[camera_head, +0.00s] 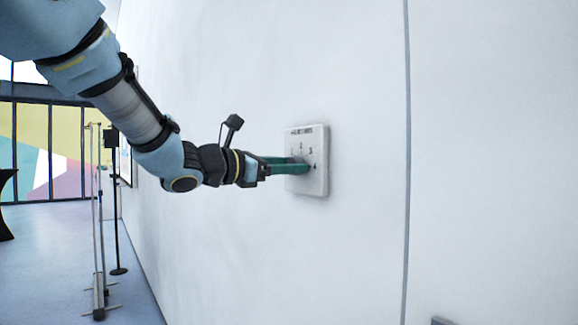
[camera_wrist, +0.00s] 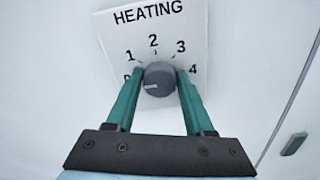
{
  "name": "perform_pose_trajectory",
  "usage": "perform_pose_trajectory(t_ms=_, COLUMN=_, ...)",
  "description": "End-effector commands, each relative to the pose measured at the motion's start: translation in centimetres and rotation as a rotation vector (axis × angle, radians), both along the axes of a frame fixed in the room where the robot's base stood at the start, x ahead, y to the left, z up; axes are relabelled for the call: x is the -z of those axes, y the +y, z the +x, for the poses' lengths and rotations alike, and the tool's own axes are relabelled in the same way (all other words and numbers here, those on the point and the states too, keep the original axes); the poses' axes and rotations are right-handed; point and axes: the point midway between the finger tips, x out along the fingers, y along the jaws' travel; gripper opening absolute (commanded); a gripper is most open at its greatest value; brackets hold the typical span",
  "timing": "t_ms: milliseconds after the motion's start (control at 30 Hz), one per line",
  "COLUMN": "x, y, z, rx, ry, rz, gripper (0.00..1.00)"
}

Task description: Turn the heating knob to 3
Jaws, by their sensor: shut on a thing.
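The heating panel (camera_wrist: 188,28) is a white square plate on the wall, marked HEATING with numbers around a dial; it also shows in the head view (camera_head: 322,180). Its dark grey round knob (camera_wrist: 158,82) has a white mark on its face that points left, towards the partly hidden 0. The 3 (camera_wrist: 181,47) is at the upper right of the knob. My gripper (camera_wrist: 161,73) is shut on the knob, with one green finger on its left and one on its right. In the head view my gripper (camera_head: 298,165) reaches the panel from the left and its fingers hide the knob.
The white wall (camera_head: 250,250) is clear around the panel. A vertical seam (camera_head: 407,180) runs down the wall to the right. A small grey fitting (camera_head: 442,321) sits low on the wall. Thin stands (camera_head: 98,230) are at the far left on open floor.

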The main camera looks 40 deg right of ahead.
Motion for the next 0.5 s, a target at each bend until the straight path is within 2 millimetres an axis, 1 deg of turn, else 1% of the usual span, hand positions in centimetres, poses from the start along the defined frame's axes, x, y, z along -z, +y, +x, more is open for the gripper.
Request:
perform_pose_trajectory(t_ms=267, x=0.57, y=0.0, z=-0.02, rx=0.0, ry=-0.064, rz=-0.004, gripper=0.0)
perform_pose_trajectory(t_ms=500, x=1.06, y=0.02, z=-0.07, rx=-0.002, ry=-0.224, rz=-0.015, gripper=0.0)
